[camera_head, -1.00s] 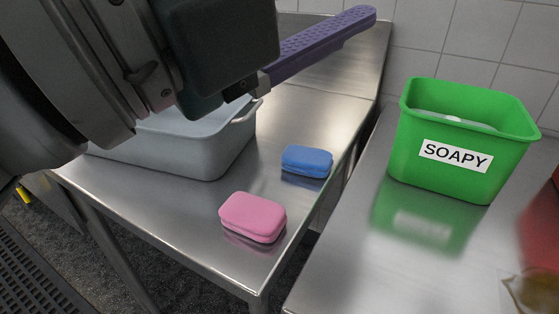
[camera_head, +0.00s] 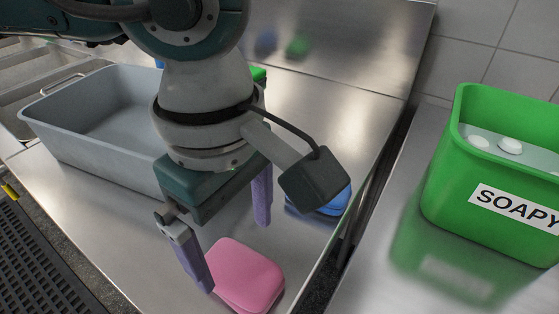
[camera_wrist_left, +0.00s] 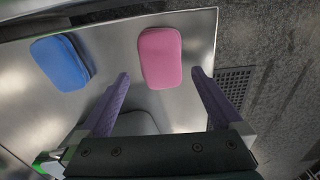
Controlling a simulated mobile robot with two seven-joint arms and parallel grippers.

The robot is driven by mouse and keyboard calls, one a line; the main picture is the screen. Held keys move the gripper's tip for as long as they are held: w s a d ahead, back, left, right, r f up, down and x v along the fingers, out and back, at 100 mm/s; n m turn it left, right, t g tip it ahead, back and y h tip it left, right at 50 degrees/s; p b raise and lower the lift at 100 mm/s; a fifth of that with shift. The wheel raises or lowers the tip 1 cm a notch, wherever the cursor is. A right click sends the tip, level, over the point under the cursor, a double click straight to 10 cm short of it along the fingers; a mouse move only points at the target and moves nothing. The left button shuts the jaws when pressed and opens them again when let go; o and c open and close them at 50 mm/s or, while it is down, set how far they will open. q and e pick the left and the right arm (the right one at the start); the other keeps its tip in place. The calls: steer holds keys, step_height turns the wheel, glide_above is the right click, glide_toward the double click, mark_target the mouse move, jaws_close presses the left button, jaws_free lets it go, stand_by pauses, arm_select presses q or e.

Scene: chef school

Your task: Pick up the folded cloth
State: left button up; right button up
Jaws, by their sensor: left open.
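A pink folded cloth (camera_head: 247,275), a soft rounded block, lies on the steel table near its front corner. A blue folded cloth (camera_head: 335,203) of similar shape lies farther back, partly hidden by my left wrist. In the left wrist view, the pink cloth (camera_wrist_left: 160,57) is just beyond and between the fingertips, and the blue cloth (camera_wrist_left: 61,62) is off to the left. My left gripper (camera_head: 235,258) points down with its purple fingers apart and empty. It is close to the pink cloth; the exact height gap is unclear. My right gripper is not in view.
A grey basin (camera_head: 92,150) stands on the table, left of my left gripper. A green bin (camera_head: 465,235) labelled SOAPY, holding white items, stands on the right counter (camera_head: 370,290). A narrow gap separates table and counter.

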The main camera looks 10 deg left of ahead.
mark_target(240, 270)
arm_select(q)
steer(key=shift+f, duration=0.45)
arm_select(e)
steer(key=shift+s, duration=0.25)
arm_select(q)
step_height(240, 270, down, 5)
steer(key=shift+f+p, duration=0.2)
steer(key=shift+p, duration=0.15)
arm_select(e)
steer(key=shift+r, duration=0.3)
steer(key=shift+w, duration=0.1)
arm_select(q)
steer(key=shift+c, duration=0.2)
steer(key=c, duration=1.1)
steer(key=shift+c, duration=0.2)
steer(key=shift+r, duration=0.15)
step_height(240, 270, up, 20)
steer(key=shift+b, duration=0.45)
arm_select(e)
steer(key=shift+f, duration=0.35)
